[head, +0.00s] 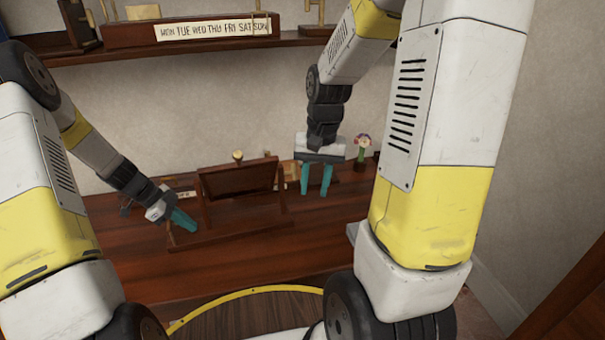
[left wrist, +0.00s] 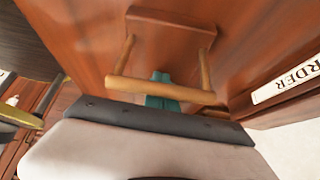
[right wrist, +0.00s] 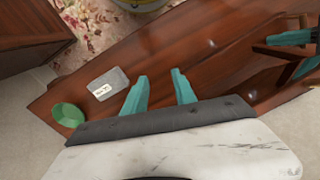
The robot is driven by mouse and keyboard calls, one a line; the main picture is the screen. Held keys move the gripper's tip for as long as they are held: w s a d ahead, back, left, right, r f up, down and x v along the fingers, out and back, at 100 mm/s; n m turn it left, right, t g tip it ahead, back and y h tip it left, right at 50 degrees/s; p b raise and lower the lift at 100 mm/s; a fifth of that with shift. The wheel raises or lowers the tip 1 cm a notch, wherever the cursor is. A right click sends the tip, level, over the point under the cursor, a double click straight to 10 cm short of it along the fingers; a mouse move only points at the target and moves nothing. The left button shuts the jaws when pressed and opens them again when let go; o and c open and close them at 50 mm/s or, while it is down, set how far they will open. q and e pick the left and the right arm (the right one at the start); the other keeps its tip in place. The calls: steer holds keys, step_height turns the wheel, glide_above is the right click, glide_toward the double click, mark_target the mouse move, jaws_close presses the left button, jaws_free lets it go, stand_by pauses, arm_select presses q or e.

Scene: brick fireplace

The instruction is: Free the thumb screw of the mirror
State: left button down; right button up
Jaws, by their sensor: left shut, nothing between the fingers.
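The mirror (head: 240,182) is a dark wooden frame, tilted in its stand on the desk in the head view. A small pale knob (head: 238,155) shows at its top edge; I cannot tell if this is the thumb screw. My left gripper (head: 182,221) is shut and empty, low beside the left of the stand. In the left wrist view, its teal fingers (left wrist: 162,92) are partly hidden behind a wooden bar (left wrist: 165,90). My right gripper (head: 316,182) is open and empty, above the desk to the right of the mirror. Its parted fingers show in the right wrist view (right wrist: 158,92).
The desk (head: 290,235) has clear wood in front of the mirror. A small flower pot (head: 361,158) stands at the right rear. A shelf (head: 180,48) with a weekday box (head: 190,30) runs above. A grey labelled item (right wrist: 107,84) and a green object (right wrist: 68,115) lie near the right gripper.

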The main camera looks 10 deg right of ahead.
step_height(320, 180, down, 7)
steer(key=w+a+m+g+y, duration=0.2)
steer(key=m+g+y, duration=0.25)
steer(key=m, duration=0.35)
steer(key=m+t+y, duration=0.8)
steer(key=m+y, duration=0.8)
glide_toward(290, 173)
steer(key=x, duration=0.7)
steer(key=shift+w+m, duration=0.3)
steer(key=shift+w, duration=0.1)
steer(key=shift+r, duration=0.1)
steer(key=shift+c, duration=0.2)
jaws_close()
